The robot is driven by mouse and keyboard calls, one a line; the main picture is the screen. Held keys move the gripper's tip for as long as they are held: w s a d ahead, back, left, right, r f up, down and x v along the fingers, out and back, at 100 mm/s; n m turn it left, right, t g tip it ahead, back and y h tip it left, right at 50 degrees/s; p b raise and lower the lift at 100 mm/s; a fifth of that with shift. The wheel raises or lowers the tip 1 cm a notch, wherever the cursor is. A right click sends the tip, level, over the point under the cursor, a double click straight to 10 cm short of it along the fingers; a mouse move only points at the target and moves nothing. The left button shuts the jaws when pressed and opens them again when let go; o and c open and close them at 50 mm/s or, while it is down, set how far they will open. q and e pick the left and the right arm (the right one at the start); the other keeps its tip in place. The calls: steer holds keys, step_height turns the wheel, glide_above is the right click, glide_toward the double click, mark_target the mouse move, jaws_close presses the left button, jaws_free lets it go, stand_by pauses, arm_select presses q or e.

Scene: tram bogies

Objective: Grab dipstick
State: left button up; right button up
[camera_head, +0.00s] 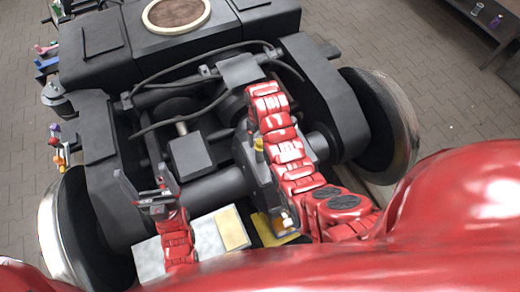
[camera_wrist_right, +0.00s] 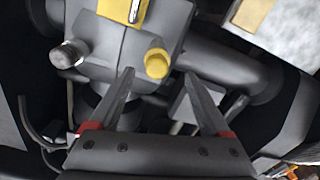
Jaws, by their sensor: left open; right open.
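The dipstick appears to be the yellow round-capped piece (camera_wrist_right: 157,63) on the grey gearbox housing (camera_wrist_right: 125,40) in the right wrist view. Its yellow top also shows in the head view (camera_head: 259,145), beside my right arm. My right gripper (camera_wrist_right: 159,76) is open, with its two fingers on either side of the yellow cap in the picture. I cannot tell whether they touch it or how far away it is. In the head view the right fingers are mostly hidden by the arm. My left gripper (camera_head: 140,184) is open and empty over the left part of the bogie.
A silver cap (camera_wrist_right: 68,54) sticks out of the housing left of the yellow cap. Axle tubes, cables and a dark box (camera_head: 191,156) crowd the bogie frame. Wheels (camera_head: 384,125) stand on both sides.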

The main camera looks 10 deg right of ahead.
mark_target(260, 141)
steer(key=shift+f, duration=0.35)
steer(key=shift+w+d+f+p, duration=0.1)
steer(key=shift+f+p, duration=0.2)
steer(key=shift+p, duration=0.15)
step_height(260, 141, down, 3)
steer(key=shift+w+r+p, duration=0.1)
steer(key=shift+w+p, duration=0.05)
steer(key=shift+p, duration=0.35)
steer(key=shift+f, duration=0.75)
jaws_close()
